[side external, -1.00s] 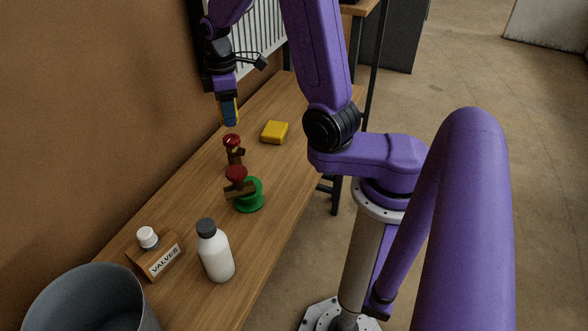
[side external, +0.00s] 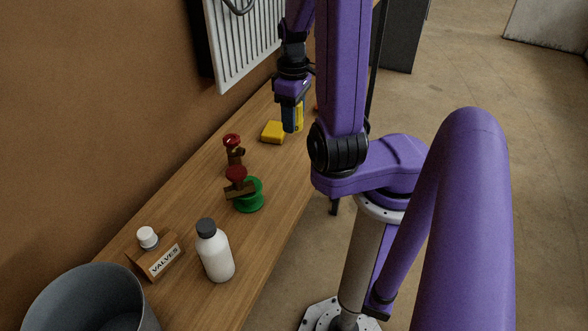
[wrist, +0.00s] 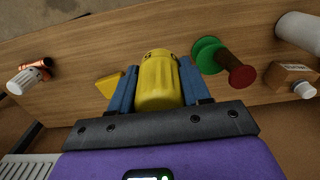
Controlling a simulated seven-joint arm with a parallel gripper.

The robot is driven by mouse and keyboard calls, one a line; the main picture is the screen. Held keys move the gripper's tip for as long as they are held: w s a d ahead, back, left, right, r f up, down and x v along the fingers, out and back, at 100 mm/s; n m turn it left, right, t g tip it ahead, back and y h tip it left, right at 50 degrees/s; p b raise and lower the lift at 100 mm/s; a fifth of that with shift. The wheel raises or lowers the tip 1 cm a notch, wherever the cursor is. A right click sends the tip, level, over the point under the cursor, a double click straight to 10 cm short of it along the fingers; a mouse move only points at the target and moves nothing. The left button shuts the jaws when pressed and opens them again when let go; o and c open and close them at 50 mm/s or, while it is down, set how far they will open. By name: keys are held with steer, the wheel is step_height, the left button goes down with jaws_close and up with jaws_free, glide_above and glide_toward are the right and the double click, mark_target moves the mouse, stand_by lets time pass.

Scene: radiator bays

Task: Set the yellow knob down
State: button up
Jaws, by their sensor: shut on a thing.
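The yellow ribbed knob (wrist: 157,82) sits between the two blue fingers of my gripper (wrist: 160,90) in the wrist view, and the gripper is shut on it. In the side view a yellow strip of the knob (side external: 299,117) shows beside the blue fingers of my gripper (side external: 293,118). The gripper points down over the wooden bench (side external: 200,190), just right of a yellow block (side external: 273,132). Whether the knob touches the bench is not clear.
A white bottle (side external: 215,252), a "VALVES" box (side external: 162,258) and a grey bin (side external: 85,285) are at the near end.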

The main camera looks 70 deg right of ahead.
steer(key=s+a+m, duration=0.2)
steer(key=s+m, duration=0.3)
steer(key=s, duration=0.6)
glide_above(294, 169)
steer(key=shift+f, duration=7.75)
steer(key=shift+f+n, duration=0.3)
steer(key=shift+f, duration=1.15)
steer(key=shift+f, duration=0.2)
steer(key=o, duration=1.1)
steer(key=shift+r, duration=0.1)
